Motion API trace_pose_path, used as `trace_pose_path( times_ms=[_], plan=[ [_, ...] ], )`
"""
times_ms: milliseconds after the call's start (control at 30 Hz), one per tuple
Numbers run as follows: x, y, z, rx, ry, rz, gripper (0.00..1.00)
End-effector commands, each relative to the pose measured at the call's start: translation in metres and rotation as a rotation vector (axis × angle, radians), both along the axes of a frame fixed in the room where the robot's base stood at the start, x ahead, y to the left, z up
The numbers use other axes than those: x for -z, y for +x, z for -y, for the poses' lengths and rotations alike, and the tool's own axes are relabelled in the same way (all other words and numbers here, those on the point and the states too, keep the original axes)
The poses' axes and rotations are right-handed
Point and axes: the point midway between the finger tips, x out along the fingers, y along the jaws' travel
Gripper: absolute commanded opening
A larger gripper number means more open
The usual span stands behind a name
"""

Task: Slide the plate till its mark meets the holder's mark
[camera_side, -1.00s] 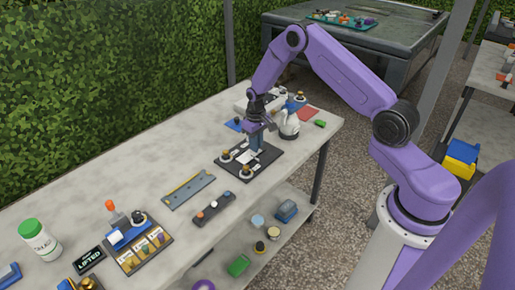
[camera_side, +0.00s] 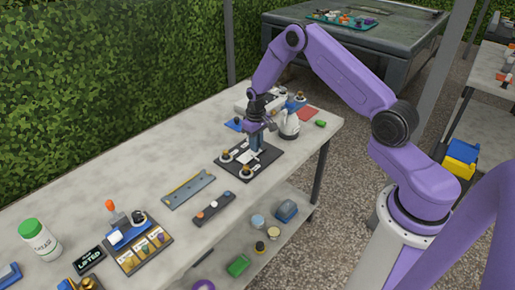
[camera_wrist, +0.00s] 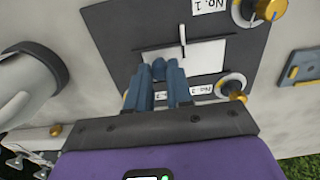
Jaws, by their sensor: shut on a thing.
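The holder (camera_wrist: 118,20) is a dark flat board on the table, also in the side view (camera_side: 270,163). The white plate (camera_wrist: 208,53) lies on it between thin dark rails. A short dark mark (camera_wrist: 184,50) shows on the plate near its upper edge. A thin pale mark (camera_wrist: 181,33) on the holder stands just above it. The two look close to in line; any small offset is too fine to tell. My gripper (camera_wrist: 160,70) points down, its blue fingers shut at the plate's lower left part. It also shows in the side view (camera_side: 257,146).
Brass-topped knobs labelled No. 1 (camera_wrist: 268,10) and No. 2 (camera_wrist: 232,87) stand on the board. A white rounded object (camera_side: 288,124) stands close behind my gripper. A grey-blue rail (camera_side: 188,191) and a dark bar with buttons (camera_side: 214,209) lie to the left.

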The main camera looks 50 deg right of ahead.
Motion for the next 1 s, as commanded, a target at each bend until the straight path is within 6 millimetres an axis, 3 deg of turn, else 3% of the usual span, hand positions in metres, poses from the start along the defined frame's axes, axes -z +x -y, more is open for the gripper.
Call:
trace_pose_path(
  times_ms=[33,67,133,467,1000],
  plan=[
    [0.0,0.0,0.001,0.001,0.0,-0.001,0.0],
    [0.0,0.0,0.001,0.001,0.0,-0.001,0.27],
    [0.0,0.0,0.001,0.001,0.0,-0.001,0.5],
    [-0.001,0.0,0.0,0.001,0.0,0.0,0.5],
    [-0.023,0.0,0.0,0.0,0.0,0.001,0.5]
  ],
)
